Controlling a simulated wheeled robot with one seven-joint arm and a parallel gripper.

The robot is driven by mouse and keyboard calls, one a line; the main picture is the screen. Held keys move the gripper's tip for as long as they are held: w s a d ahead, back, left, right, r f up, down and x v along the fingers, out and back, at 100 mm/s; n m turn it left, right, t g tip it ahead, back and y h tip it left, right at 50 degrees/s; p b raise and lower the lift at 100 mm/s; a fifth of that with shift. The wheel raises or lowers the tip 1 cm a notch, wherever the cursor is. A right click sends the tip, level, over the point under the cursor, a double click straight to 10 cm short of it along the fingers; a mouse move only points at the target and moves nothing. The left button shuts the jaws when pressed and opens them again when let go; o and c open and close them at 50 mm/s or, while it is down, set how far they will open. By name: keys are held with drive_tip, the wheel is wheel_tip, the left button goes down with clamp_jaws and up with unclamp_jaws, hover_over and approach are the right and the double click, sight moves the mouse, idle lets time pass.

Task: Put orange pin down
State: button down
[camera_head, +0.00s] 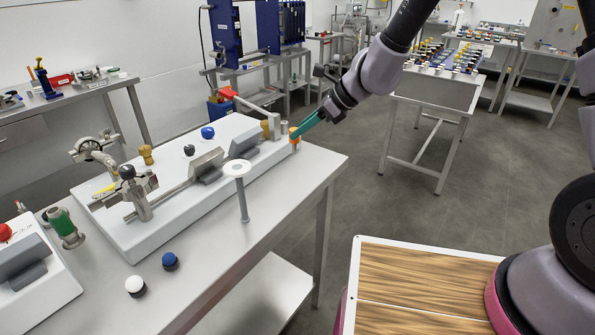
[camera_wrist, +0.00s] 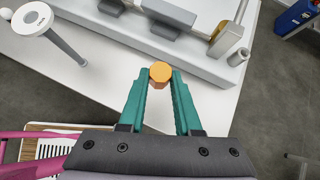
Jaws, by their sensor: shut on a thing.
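The orange pin (camera_head: 294,134) is at the right end of the metal table, beside the white base plate. In the wrist view the orange pin (camera_wrist: 160,72) shows its round, faceted orange top between the fingertips. My gripper (camera_head: 298,132) has teal fingers, and they are shut on the pin. It also shows in the wrist view (camera_wrist: 160,80), reaching in over the table edge. Whether the pin's lower end touches the table cannot be told.
The white base plate (camera_head: 180,195) carries metal clamps and knobs. A blue knob (camera_head: 170,261) and a white knob (camera_head: 135,286) stand at the front. Bare table (camera_head: 262,232) lies right of the post.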

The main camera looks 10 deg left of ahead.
wheel_tip(320, 180, down, 9)
drive_tip(key=shift+r, duration=0.2)
idle(0.3)
drive_tip(key=c, duration=0.6)
unclamp_jaws()
drive_tip(key=shift+f, duration=0.1)
drive_tip(key=v, duration=1.2)
drive_tip(key=d+r+n+t, duration=0.1)
drive_tip(key=d+r+n, duration=0.4)
drive_tip(key=r, duration=0.5)
drive_tip(key=s+d+r+n+t+h, duration=0.2)
drive_tip(key=s+d+r+n, duration=0.1)
drive_tip(key=d, duration=0.6)
drive_tip(key=s+d+r+n+t+h, duration=0.2)
drive_tip(key=s+d+r+n, duration=0.1)
drive_tip(key=d+r, duration=0.5)
drive_tip(key=s+d+r+n+t+h, duration=0.1)
drive_tip(key=s+d+r+n+h, duration=0.2)
drive_tip(key=d, duration=0.6)
wheel_tip(320, 180, up, 3)
drive_tip(key=s, duration=0.2)
drive_tip(key=shift+s+d+t, duration=0.35)
drive_tip(key=shift+d+t, duration=0.05)
